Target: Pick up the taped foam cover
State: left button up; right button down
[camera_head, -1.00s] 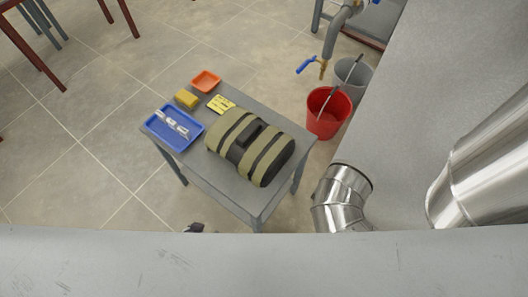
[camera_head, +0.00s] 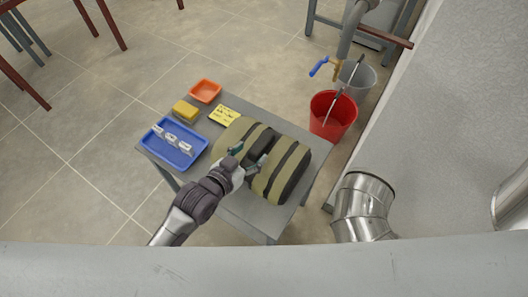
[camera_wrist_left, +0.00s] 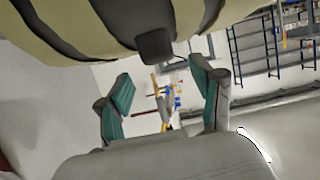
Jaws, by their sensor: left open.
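The taped foam cover (camera_head: 293,178) is a rounded, olive-tan bundle with dark bands and a dark block on top. It lies on the small grey table (camera_head: 248,210). My left gripper (camera_head: 249,158) is open, with its fingers near the dark block at the cover's near left side; I cannot tell whether they touch it. In the left wrist view the banded cover (camera_wrist_left: 75,32) fills the top, and the open green-padded fingers (camera_wrist_left: 163,100) stand apart below it with nothing between them. My right gripper is not in view.
The table also holds a blue tray (camera_head: 153,150) with several small white items, a yellow sponge (camera_head: 184,111), an orange dish (camera_head: 205,91) and a yellow note (camera_head: 224,115). A red bucket (camera_head: 332,118) and grey bucket (camera_head: 365,82) stand right. A metal pipe elbow (camera_head: 362,200) is nearer.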

aim_at(262, 142)
pick_arm(q)
jog(key=shift+r+x, duration=0.15)
jog(key=shift+x, duration=1.35)
jog(key=shift+r+x, duration=0.15)
jog(key=shift+x, duration=1.4)
jog(key=shift+w, duration=0.1)
grip_shut()
